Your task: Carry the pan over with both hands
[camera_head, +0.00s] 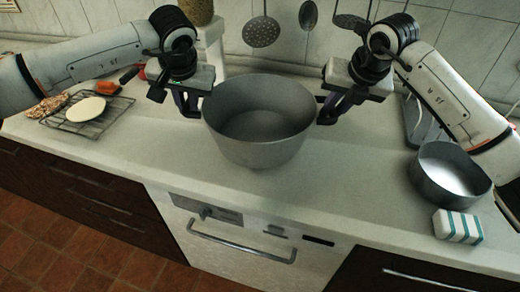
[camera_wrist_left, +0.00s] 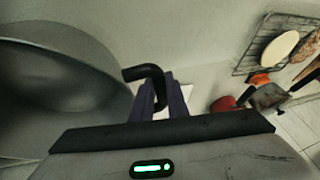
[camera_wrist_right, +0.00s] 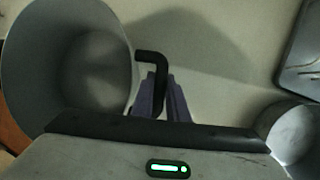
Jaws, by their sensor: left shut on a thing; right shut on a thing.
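The large grey pan (camera_head: 258,150) is upright and empty in the middle of the counter in the head view. My left gripper (camera_head: 190,108) is at its left side and my right gripper (camera_head: 330,112) at its right side. In the left wrist view, my left fingers (camera_wrist_left: 161,98) are shut on a black side handle (camera_wrist_left: 145,72) of the pan. In the right wrist view, my right fingers (camera_wrist_right: 160,98) are shut on the other black handle (camera_wrist_right: 151,57). I cannot tell whether the pan's base touches the counter.
A smaller round grey pan (camera_head: 449,172) and a striped white-and-green block (camera_head: 458,227) are at the right. A wire rack (camera_head: 90,125) with a pale round item (camera_head: 86,109) is at the left. The counter (camera_head: 300,190) in front of the pan is clear. Utensils hang behind.

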